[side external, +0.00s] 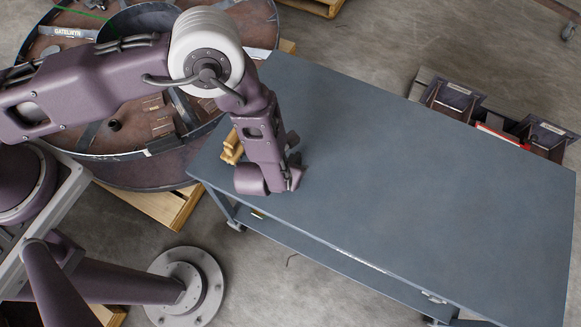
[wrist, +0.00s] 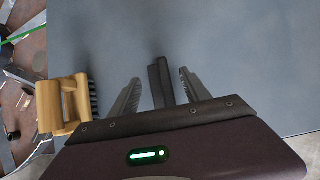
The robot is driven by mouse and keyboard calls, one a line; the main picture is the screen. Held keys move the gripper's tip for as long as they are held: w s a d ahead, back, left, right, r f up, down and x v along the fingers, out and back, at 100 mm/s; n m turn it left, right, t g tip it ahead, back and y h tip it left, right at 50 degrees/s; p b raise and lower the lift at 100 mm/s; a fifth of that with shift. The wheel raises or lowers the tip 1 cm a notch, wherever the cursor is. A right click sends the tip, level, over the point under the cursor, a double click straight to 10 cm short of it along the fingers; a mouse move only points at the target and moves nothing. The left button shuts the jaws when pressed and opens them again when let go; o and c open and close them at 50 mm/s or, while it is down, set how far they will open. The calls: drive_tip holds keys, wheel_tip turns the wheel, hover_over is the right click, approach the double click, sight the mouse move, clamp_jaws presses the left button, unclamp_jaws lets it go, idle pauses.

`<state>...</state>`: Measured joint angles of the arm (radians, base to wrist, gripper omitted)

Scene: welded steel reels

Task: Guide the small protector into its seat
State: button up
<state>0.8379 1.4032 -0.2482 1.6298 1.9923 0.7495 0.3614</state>
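A small black piece (wrist: 160,82), possibly the protector, shows as two dark strips between my gripper's fingers in the wrist view. My gripper (wrist: 159,76) is open, with a visible gap on each side of this piece. Whether the piece rests on the table is unclear. In the side external view my gripper (side external: 295,160) is low over the left end of the grey table, and the arm hides the black piece there. I cannot tell which part is the seat. A large steel reel (side external: 165,170) with inner compartments lies left of the table.
A wooden brush (wrist: 62,104) with dark bristles is close left of my gripper; it also shows in the side external view (side external: 231,149). The grey table (side external: 430,190) is bare to the right. Dark bins (side external: 453,98) stand beyond its far edge. A wooden pallet (side external: 165,207) supports the reel.

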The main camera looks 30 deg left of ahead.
clamp_jaws()
drive_tip(key=shift+r, duration=0.6)
wheel_tip(320, 180, up, 9)
idle(1.3)
